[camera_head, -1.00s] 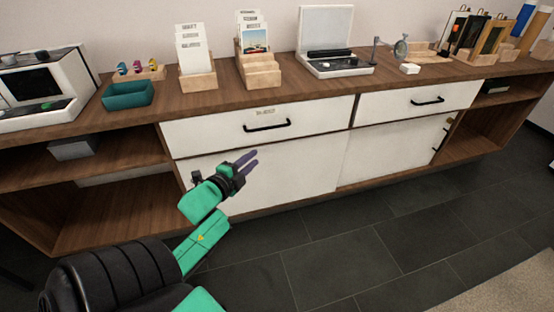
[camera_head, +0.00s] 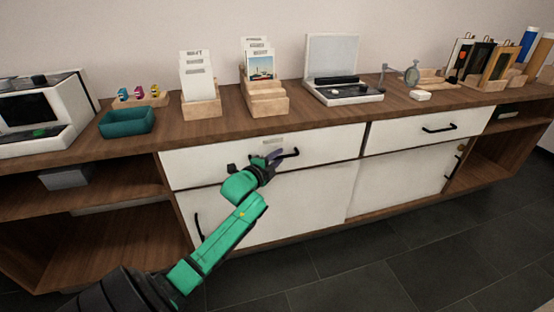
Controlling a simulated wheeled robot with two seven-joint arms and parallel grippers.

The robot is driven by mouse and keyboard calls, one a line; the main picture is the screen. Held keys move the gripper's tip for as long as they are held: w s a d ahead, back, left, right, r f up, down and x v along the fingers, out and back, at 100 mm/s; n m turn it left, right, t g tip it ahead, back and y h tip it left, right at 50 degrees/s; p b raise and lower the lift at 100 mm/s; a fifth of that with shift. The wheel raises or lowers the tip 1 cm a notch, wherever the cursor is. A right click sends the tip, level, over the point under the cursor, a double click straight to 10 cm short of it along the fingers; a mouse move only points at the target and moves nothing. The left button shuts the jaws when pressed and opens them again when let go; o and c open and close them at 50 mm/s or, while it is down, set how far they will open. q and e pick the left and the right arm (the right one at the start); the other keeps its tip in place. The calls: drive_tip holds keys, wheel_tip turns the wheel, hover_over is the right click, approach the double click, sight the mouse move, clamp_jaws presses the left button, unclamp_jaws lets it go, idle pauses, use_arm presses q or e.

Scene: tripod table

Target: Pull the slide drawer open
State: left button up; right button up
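The left slide drawer (camera_head: 205,166) has a white front with a small label and is shut in the wooden cabinet. Its black bar handle (camera_head: 293,153) is partly hidden by my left gripper (camera_head: 276,156). A second white drawer (camera_head: 400,134) with a black handle (camera_head: 438,128) is also shut, to the right. My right gripper is not in view.
White doors (camera_head: 310,197) lie below the drawers, with open shelves at both sides. The wooden top (camera_head: 330,113) carries a teal tray (camera_head: 127,121), card holders (camera_head: 201,108), a laptop-like device (camera_head: 343,92) and several framed items. The dark floor in front is clear.

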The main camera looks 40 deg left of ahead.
use_arm(q)
clamp_jaws()
idle(1.3)
